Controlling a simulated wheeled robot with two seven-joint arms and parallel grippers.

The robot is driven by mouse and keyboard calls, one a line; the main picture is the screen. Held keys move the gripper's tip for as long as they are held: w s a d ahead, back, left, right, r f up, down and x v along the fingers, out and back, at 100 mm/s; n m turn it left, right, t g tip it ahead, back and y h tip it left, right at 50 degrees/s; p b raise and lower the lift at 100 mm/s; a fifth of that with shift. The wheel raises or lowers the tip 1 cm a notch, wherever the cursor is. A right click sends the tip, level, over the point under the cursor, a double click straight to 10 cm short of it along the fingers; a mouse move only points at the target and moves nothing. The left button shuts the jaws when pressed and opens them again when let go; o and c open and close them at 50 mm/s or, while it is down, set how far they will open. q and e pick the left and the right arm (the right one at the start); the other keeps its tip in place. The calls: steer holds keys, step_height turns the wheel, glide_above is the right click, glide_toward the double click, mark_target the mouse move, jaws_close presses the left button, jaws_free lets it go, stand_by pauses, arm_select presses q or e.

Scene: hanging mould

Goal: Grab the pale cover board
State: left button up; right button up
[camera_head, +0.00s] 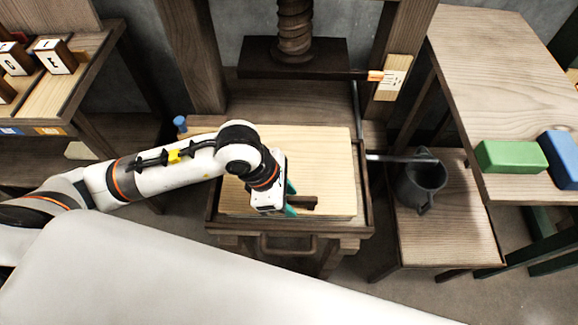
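The pale cover board (325,155) is a light wood panel lying flat on the dark wooden tray of the press. A small dark brown handle (304,202) sits near its front edge. My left gripper (291,199) is low over the front part of the board, at the left end of this handle. Its teal fingertips show on the far and near sides of the handle end. The gripper body hides that end, so I cannot tell whether the fingers touch it. My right gripper is not in view.
A press screw (295,30) with a dark plate (290,58) hangs behind the board. A dark jug (418,182) stands on a low stool at right. Green (511,156) and blue (563,158) blocks lie on the right table. Letter blocks (54,56) sit at upper left.

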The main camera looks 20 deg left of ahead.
arm_select(q)
steer(key=shift+f, duration=0.2)
steer(key=shift+c, duration=0.6)
jaws_close()
